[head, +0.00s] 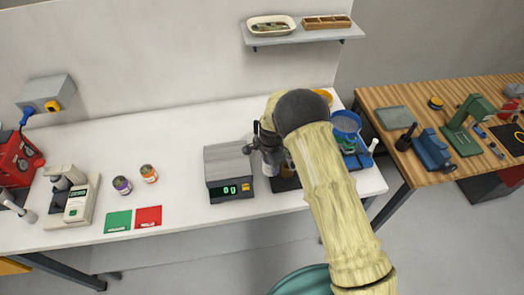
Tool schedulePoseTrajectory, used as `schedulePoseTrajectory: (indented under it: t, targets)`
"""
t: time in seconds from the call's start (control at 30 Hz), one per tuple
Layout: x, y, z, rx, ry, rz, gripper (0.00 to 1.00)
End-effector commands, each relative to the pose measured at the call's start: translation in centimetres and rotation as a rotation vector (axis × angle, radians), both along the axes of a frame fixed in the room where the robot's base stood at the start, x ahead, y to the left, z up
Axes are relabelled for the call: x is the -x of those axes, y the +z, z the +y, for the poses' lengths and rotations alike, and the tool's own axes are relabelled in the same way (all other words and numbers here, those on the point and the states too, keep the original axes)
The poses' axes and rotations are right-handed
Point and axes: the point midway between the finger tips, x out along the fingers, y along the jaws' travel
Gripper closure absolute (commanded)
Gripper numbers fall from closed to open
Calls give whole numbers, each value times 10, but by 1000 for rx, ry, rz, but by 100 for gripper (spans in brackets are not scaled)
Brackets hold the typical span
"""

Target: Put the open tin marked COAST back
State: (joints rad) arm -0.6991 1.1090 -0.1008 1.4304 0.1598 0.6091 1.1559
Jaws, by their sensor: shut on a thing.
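My gripper (262,147) is at the right part of the white bench, just right of the scale. It is shut on a small pale, silvery tin (270,168), mostly hidden by the fingers and arm; its label cannot be read, so I cannot tell if it is marked COAST. A dark tray (287,185) shows just below and right of it; whether the tin touches the tray is unclear. Two other small tins stand upright on the left of the bench: one purple-labelled (122,186), one orange-labelled (149,174). Their lettering is too small to read.
A green card (118,221) and a red card (148,216) lie near the front edge. A wall shelf (300,33) hangs above. The bench's middle is clear.

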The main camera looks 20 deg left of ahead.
Motion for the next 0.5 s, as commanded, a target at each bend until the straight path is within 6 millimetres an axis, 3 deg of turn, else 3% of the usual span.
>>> schedulePoseTrajectory:
  t: [0.17, 0.5]
  targets:
    - [3, -1, -53, 2, 78, 4, 91]
    - [17, -6, -211, 0, 364, 3, 91]
